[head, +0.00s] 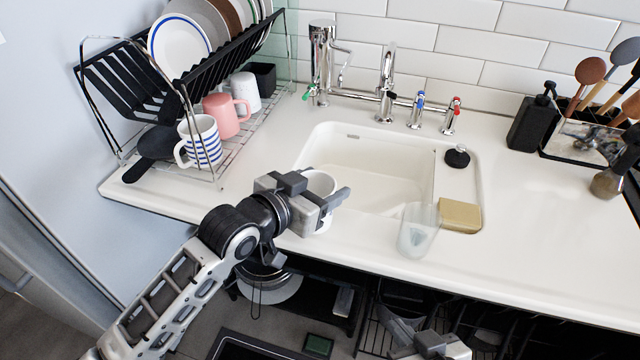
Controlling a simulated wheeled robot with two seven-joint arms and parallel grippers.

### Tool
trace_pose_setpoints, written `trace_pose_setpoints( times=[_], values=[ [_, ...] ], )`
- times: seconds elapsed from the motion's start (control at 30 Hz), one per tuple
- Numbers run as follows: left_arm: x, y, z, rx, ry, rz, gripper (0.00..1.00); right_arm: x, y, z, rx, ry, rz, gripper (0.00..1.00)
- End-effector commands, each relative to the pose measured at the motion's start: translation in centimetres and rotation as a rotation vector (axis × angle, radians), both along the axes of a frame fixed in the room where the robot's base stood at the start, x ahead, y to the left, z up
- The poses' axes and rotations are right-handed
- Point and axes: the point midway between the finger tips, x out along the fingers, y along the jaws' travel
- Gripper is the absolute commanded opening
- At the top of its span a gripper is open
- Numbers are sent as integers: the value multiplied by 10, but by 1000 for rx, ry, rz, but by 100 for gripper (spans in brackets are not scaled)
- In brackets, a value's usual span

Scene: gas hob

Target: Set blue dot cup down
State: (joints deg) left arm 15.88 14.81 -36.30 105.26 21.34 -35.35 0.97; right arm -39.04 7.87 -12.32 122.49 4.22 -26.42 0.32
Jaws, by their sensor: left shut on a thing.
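My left gripper (320,196) is shut on a white cup (319,182) at the front left corner of the sink. The gripper's fingers hide much of the cup, and I see no blue dots on the part that shows. The cup looks upright. I cannot tell whether its base touches the counter (255,175). My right gripper (432,346) is low at the bottom edge, below the counter front, partly cut off; its jaws are unclear.
A dish rack (215,165) at left holds plates, a blue-striped mug (203,142), a pink mug (222,117) and a white cup (245,90). A clear glass (418,232) and a sponge (460,214) are right of the sink (370,170).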

Motion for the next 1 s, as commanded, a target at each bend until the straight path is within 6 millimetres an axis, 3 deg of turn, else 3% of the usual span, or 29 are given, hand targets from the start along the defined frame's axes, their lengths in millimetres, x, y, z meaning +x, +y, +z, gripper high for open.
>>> trace_pose_setpoints(
  times=[0.1, 0.13, 0.2, 0.57, 1.0],
  values=[
    [0, 0, -2, -1, -2, 0, 32, 0, 0, -1, 0, -1, 0, 0],
    [0, 0, -4, 1, 1, 0, 64, 0, 0, -1, 0, -1, 0, 0],
    [0, 0, -3, 1, 1, 0, 83, 0, 0, 0, 0, -1, 0, 0],
    [0, 0, 2, -1, -1, 0, 83, 0, 0, 2, 0, -2, 0, 0],
    [-62, 53, 24, 3, 1, 1, 83, -1, -1, 2, -11, 1, 3, 0]
  ],
)
